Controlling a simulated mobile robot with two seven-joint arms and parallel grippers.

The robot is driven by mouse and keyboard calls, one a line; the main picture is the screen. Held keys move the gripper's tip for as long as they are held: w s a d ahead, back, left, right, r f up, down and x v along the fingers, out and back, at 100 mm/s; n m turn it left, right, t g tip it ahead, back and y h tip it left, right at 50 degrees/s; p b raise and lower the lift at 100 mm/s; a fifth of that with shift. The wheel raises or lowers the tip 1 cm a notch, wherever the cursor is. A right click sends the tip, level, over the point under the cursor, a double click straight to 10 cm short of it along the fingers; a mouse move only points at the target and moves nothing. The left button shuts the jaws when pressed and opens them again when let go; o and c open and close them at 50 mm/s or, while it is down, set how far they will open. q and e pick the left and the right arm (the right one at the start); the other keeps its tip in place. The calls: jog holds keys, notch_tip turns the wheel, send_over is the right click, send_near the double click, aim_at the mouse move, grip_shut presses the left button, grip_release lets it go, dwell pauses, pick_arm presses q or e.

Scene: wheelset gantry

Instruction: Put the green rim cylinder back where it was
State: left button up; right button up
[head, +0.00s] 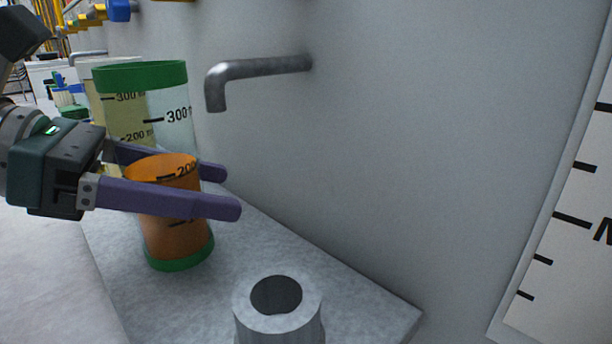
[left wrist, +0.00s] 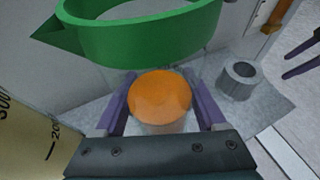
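The green rim cylinder (head: 140,75) is a clear graduated vessel with a green rim, a green foot and orange liquid in its lower part. It stands near upright over the grey stone slab (head: 355,305); whether its foot touches the slab I cannot tell. Its rim (left wrist: 130,42) is close in the left wrist view. My left gripper (head: 222,190) has one purple finger on each side of the cylinder at the liquid's level, apparently pressed against the glass. My right gripper (left wrist: 286,65) shows at the right edge of the left wrist view, its fingers apart and empty.
A grey hollow round socket (head: 277,310) stands on the slab in front. A bent grey pipe (head: 255,70) sticks out of the wall above. A vessel with pale yellow liquid (head: 118,112) stands close behind the cylinder. A scale board (head: 560,235) is at right.

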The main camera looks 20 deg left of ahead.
pick_arm(q)
jog(key=o, duration=0.4)
jog(key=shift+s+a+r+p, duration=0.1)
jog(key=shift+s+r+p, duration=0.05)
jog(key=shift+r+p, duration=0.15)
jog(key=p+v, duration=0.4)
jog(key=v, duration=0.7)
jog(key=shift+s+a, duration=0.25)
